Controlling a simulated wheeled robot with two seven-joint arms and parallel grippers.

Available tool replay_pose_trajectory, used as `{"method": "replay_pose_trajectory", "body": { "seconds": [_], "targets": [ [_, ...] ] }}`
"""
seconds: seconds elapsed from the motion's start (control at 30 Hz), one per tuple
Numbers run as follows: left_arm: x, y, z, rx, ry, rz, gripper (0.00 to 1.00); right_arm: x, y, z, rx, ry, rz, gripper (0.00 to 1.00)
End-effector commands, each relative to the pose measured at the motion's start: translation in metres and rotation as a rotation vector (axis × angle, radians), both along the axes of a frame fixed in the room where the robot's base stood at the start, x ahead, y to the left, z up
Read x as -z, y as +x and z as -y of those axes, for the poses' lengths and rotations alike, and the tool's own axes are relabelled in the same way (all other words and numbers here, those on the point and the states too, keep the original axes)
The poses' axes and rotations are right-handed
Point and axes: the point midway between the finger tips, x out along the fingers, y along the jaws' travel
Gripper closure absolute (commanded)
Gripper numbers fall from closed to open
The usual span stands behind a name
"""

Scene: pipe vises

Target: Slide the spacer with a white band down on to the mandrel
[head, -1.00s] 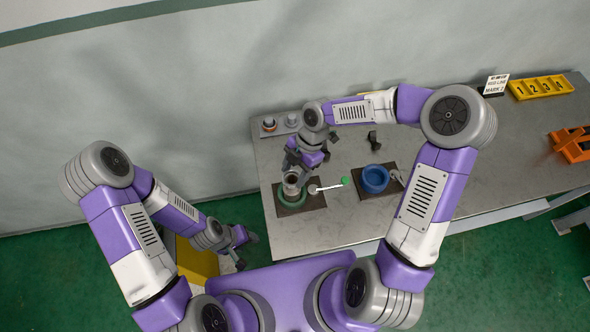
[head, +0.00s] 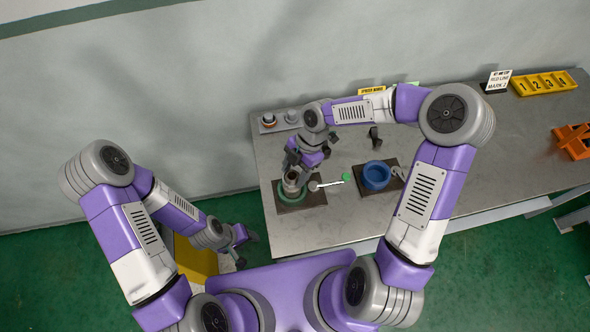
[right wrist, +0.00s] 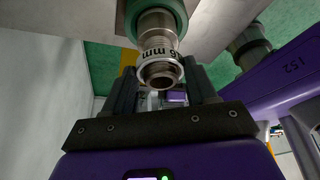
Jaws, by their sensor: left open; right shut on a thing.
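The spacer (right wrist: 161,77), a metal tube with a white band (right wrist: 160,56) marked in mm, is between the fingers of my right gripper (right wrist: 161,90), its open end facing the wrist camera. In the head view my right gripper (head: 295,168) is shut on it above the green vise (head: 284,203). A grey metal cylinder (right wrist: 156,22) stands in the green ring, in line with the spacer. It looks like the mandrel; I cannot tell how far the spacer is over it. My left gripper (head: 247,247) is open and empty, low beside the table's left front corner.
A blue vise (head: 376,178) stands on a dark plate to the right. A lever with a green knob (head: 346,177) lies between the vises. A rack (head: 280,121) is at the back left. A yellow numbered tray (head: 545,84) and an orange object (head: 573,141) are further right.

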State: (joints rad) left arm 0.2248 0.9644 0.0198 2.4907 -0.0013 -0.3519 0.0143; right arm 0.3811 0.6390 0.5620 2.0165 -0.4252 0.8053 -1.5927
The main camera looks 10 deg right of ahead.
Motion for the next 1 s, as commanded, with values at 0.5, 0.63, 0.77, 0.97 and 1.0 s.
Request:
{"method": "replay_pose_trajectory", "body": {
  "seconds": [0.5, 0.63, 0.77, 0.97, 1.0],
  "targets": [
    [0.010, 0.000, 0.000, 0.000, 0.000, 0.000, 0.45, 0.014, 0.000, 0.000, 0.000, 0.000, -0.001, 0.73],
    [0.012, 0.000, 0.000, 0.000, 0.000, 0.000, 0.45, 0.017, 0.000, 0.000, 0.000, 0.000, -0.001, 0.73],
    [0.015, 0.000, 0.000, 0.000, 0.000, 0.000, 0.45, 0.021, 0.000, 0.000, 0.000, 0.000, -0.001, 0.73],
    [0.018, 0.000, 0.000, 0.000, 0.000, 0.000, 0.45, 0.026, 0.000, 0.000, 0.000, 0.000, 0.000, 0.73],
    [0.019, 0.000, 0.000, 0.000, 0.000, 0.000, 0.45, 0.027, 0.000, 0.000, 0.000, 0.000, 0.000, 0.73]
  ]
}}
